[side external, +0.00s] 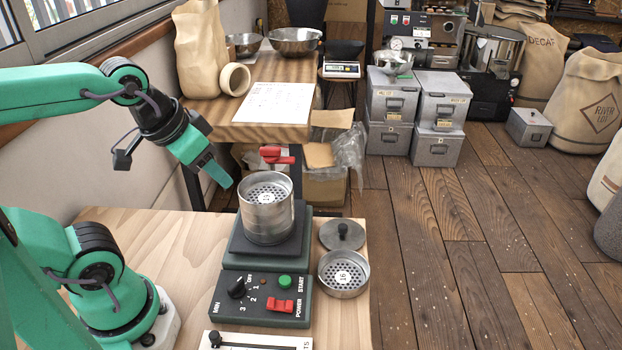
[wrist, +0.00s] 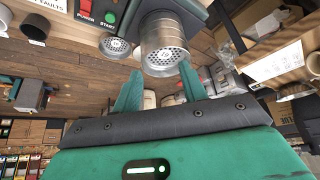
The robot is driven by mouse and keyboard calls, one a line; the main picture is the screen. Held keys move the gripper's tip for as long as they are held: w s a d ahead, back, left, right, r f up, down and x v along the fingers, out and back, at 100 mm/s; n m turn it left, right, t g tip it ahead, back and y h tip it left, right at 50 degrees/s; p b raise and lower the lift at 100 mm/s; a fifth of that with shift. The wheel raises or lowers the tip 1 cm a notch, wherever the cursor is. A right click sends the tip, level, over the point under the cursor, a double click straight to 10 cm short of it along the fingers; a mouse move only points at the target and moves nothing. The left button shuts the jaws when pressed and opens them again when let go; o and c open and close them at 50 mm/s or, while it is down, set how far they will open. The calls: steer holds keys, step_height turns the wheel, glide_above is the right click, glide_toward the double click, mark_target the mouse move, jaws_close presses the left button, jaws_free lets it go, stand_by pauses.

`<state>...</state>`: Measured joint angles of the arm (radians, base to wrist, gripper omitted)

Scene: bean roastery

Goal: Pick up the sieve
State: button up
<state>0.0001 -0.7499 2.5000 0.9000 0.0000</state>
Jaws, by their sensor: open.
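A stack of round metal sieves (side external: 267,222) stands upright on the dark shaker plate (side external: 239,250). Its perforated top disc faces up, with a mark too small to read surely. The stack also shows in the wrist view (wrist: 160,48), just beyond my fingertips. A separate shallow sieve (side external: 343,290), marked 16, lies on the table to the right of the shaker, and also shows in the wrist view (wrist: 113,47). My gripper (side external: 224,180) is open and empty, above and to the left of the stack, apart from it. The wrist view (wrist: 157,78) shows both fingers spread.
A round lid with a black knob (side external: 342,236) lies behind the loose sieve. A red clamp handle (side external: 277,156) rises behind the stack. The control box (side external: 262,299) with dial and buttons sits in front. The wooden table (side external: 165,235) is bare left of the shaker.

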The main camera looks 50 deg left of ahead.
steer(key=shift+c, duration=0.3)
steer(key=shift+c, duration=0.9)
steer(key=w+d+f+m+g, duration=0.1)
steer(key=w+d+g, duration=0.3)
steer(key=w, duration=0.5)
steer(key=shift+w+d+m+g, duration=0.15)
steer(key=shift+w+m+g, duration=0.25)
steer(key=shift+m+g, duration=0.3)
steer(key=shift+f, duration=0.15)
steer(key=shift+f, duration=1.2)
